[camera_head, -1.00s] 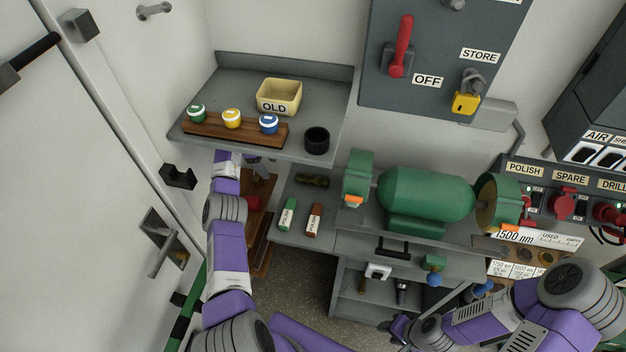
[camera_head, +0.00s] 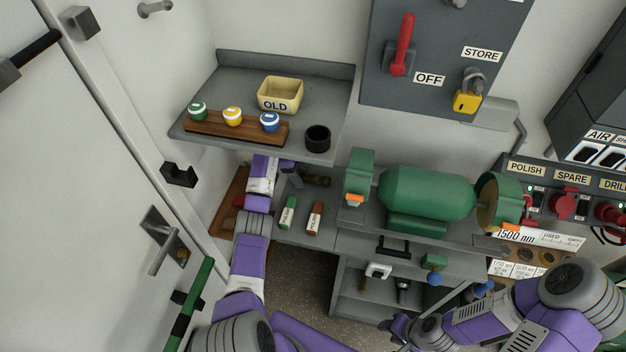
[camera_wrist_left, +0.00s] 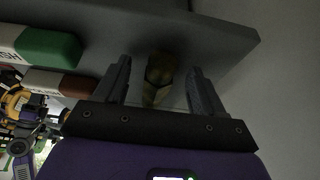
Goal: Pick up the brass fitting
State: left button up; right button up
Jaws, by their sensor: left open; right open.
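The brass fitting (camera_head: 319,181) is a dark, dull brass piece lying on the bench, under the upper shelf and left of the green grinder. My left gripper (camera_head: 297,172) is beside its left end, partly hidden under the shelf edge. In the left wrist view the fitting (camera_wrist_left: 158,72) shows dimly between the two open fingers of my left gripper (camera_wrist_left: 159,68). Whether they touch it, I cannot tell. My right gripper (camera_head: 397,333) is open, low in the head view and far from the fitting.
A green polish bar (camera_head: 288,212) and a brown one (camera_head: 315,217) lie just in front of the fitting. The green grinder (camera_head: 428,193) stands to the right. The shelf (camera_head: 215,92) overhead holds a yellow tray (camera_head: 280,94), several lidded pots and a black cup (camera_head: 317,138).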

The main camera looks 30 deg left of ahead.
pick_arm(q)
jog(key=shift+f, duration=0.1)
jog(key=c, duration=1.2)
jog(key=shift+c, duration=0.2)
